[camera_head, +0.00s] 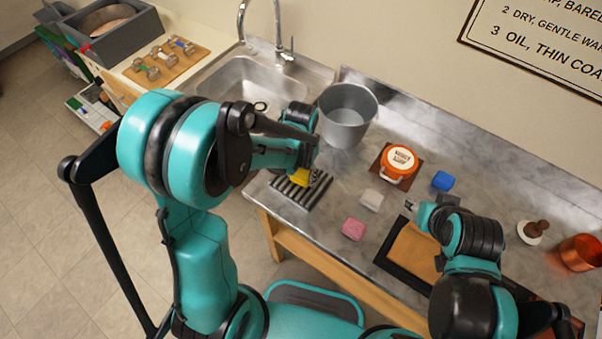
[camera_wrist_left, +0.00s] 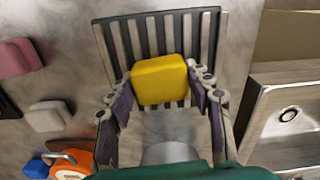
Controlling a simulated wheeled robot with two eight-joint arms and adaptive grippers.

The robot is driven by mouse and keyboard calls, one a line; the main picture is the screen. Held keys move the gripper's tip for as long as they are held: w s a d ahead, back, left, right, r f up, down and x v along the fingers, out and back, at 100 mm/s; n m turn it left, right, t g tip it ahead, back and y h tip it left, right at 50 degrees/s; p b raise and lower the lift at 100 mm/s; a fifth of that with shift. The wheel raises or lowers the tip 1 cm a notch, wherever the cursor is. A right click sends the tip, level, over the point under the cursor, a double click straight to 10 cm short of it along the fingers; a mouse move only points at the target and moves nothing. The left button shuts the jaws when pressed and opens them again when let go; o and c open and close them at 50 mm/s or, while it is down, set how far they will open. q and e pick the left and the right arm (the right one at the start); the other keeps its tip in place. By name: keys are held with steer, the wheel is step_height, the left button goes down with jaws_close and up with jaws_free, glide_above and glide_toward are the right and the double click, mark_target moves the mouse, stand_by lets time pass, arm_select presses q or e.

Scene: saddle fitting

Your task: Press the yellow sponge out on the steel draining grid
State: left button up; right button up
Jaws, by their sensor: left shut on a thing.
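The yellow sponge (camera_head: 302,177) is over the steel draining grid (camera_head: 303,197) at the counter's front edge. My left gripper (camera_head: 305,168) is shut on it from above and partly hides it in the head view. In the left wrist view, the sponge (camera_wrist_left: 159,79) sits between both fingers of the left gripper (camera_wrist_left: 163,92), with the slats of the grid (camera_wrist_left: 158,32) behind it. I cannot tell whether the sponge touches the slats. My right gripper (camera_head: 411,204) is over the counter near a brown mat; its finger opening is too small to judge.
A grey bucket (camera_head: 346,115) stands behind the grid, and the sink (camera_head: 245,80) is to the left. Pink (camera_head: 353,229), white (camera_head: 371,200) and blue (camera_head: 442,181) sponges lie to the right. An orange-lidded tin (camera_head: 398,164) stands among them.

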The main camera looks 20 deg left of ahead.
stand_by(0.6)
arm_select(q)
steer(key=shift+r+p, duration=2.6)
steer(key=shift+r, duration=0.9)
